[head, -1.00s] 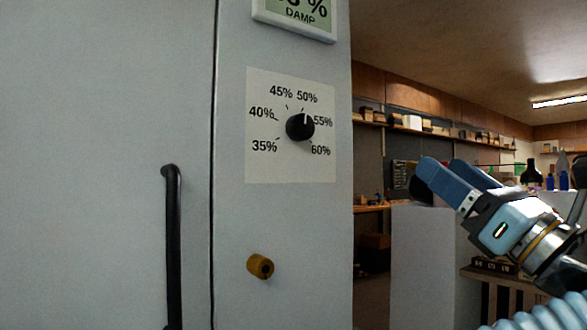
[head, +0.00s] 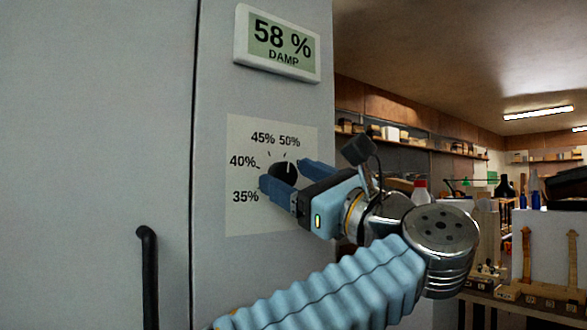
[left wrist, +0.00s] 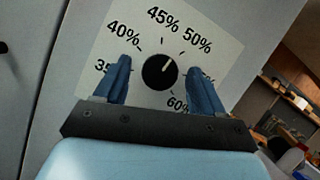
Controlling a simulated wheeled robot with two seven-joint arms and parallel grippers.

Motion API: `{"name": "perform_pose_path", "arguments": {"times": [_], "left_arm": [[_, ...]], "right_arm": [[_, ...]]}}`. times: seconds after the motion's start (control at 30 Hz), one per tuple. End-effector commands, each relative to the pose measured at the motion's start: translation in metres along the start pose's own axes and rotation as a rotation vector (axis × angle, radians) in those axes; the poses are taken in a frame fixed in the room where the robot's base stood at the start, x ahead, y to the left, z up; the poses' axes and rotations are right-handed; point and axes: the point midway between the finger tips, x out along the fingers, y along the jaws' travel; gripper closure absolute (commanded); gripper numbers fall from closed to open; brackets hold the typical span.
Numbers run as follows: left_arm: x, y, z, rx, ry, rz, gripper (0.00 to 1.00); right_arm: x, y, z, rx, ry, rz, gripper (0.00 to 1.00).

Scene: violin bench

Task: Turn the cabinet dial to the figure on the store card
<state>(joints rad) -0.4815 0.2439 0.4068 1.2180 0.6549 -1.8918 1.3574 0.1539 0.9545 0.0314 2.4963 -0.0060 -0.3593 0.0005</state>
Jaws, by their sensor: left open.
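The black round cabinet dial (head: 284,171) sits on a white scale plate (head: 240,218) marked in percent. Its white pointer mark points up, near 50%, in the head view. My left gripper (head: 294,178) is open in front of the dial. In the left wrist view the dial (left wrist: 160,72) shows between the two fingers (left wrist: 160,82), with a gap on each side. I cannot tell how far the fingertips are from the plate. The fingers and arm cover the 55% and 60% marks in the head view. I see no store card that I can make out.
A display (head: 278,45) above the dial reads 58 % DAMP. A black door handle (head: 149,275) is at lower left on the pale cabinet (head: 90,120). Benches and shelves (head: 395,133) with bottles stand in the room at right.

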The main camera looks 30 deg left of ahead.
Motion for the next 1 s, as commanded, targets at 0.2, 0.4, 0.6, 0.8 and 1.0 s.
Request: {"name": "perform_pose_path", "arguments": {"times": [0.2, 0.4, 0.6, 0.8, 1.0], "left_arm": [[0.0044, 0.0001, -0.0003, 0.000, -0.001, 0.000, 0.31], [0.0042, 0.0000, -0.0003, 0.001, -0.001, 0.000, 0.43], [0.0041, -0.0001, -0.0003, 0.001, -0.001, 0.000, 0.74], [0.0039, 0.0000, -0.0006, 0.004, 0.000, -0.001, 0.87], [0.0034, 0.0011, -0.0019, 0.040, 0.000, -0.016, 0.87]], "right_arm": [[-0.0008, -0.0004, 0.0000, 0.000, 0.000, 0.000, 0.57], [-0.0008, -0.0004, 0.0000, 0.000, 0.000, 0.000, 0.57], [-0.0008, -0.0004, 0.0001, 0.000, 0.000, 0.000, 0.57], [-0.0003, -0.0002, 0.0001, 0.000, 0.000, 0.000, 0.57], [0.0055, 0.0022, 0.0001, 0.000, 0.000, 0.000, 0.57]]}}
